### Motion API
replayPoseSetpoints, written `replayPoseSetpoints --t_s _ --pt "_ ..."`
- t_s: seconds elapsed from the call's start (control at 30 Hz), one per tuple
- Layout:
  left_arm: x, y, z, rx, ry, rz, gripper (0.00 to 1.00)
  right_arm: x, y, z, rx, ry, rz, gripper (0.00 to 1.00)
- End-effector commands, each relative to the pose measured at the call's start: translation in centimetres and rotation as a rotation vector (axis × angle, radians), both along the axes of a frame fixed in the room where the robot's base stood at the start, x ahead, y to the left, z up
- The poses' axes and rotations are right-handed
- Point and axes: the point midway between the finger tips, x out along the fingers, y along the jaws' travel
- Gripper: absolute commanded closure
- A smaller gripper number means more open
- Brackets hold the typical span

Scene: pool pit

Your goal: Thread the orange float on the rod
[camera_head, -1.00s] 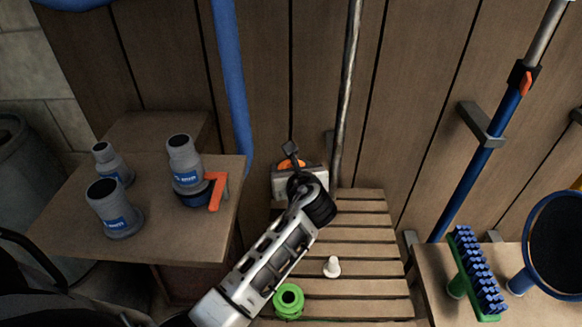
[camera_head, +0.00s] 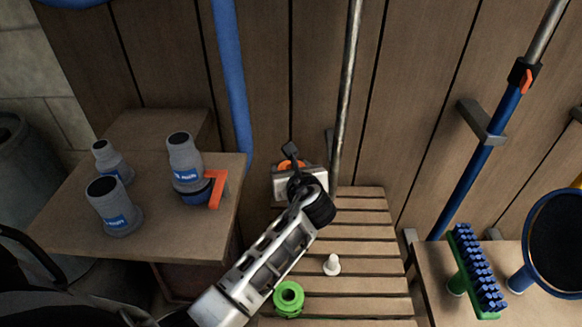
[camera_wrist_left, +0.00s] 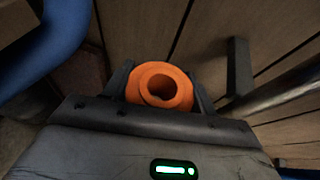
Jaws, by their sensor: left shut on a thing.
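The orange float (camera_head: 287,164) is a thick ring with a round hole, seen whole in the left wrist view (camera_wrist_left: 155,72). My left gripper (camera_head: 291,160) is shut on it, with one finger on each side in the wrist view (camera_wrist_left: 160,90). The hole shows open and empty. The rod (camera_head: 347,90) is a grey metal pole standing nearly upright by the plank wall, to the right of the gripper. In the wrist view the rod (camera_wrist_left: 285,95) crosses at the right, apart from the float. My right gripper is not in view.
A bracket (camera_wrist_left: 238,68) juts from the wall near the rod. A green ring (camera_head: 289,299) and a white peg (camera_head: 332,265) sit on the slatted bench (camera_head: 365,245). Grey fittings (camera_head: 114,208) stand on the left table. A blue hose (camera_head: 232,85) hangs left of the gripper.

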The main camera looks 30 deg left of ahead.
Motion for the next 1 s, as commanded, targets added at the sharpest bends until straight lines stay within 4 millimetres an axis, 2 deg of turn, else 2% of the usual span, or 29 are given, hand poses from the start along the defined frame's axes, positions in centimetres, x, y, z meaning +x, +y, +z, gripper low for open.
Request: replayPoseSetpoints --t_s 0.23,1.0 --pt "0.0 0.0 -0.2 0.001 0.001 0.000 0.66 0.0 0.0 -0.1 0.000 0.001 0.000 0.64" --pt "0.0 0.0 -2.9 0.001 0.001 -0.001 0.66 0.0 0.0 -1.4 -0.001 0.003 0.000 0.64"
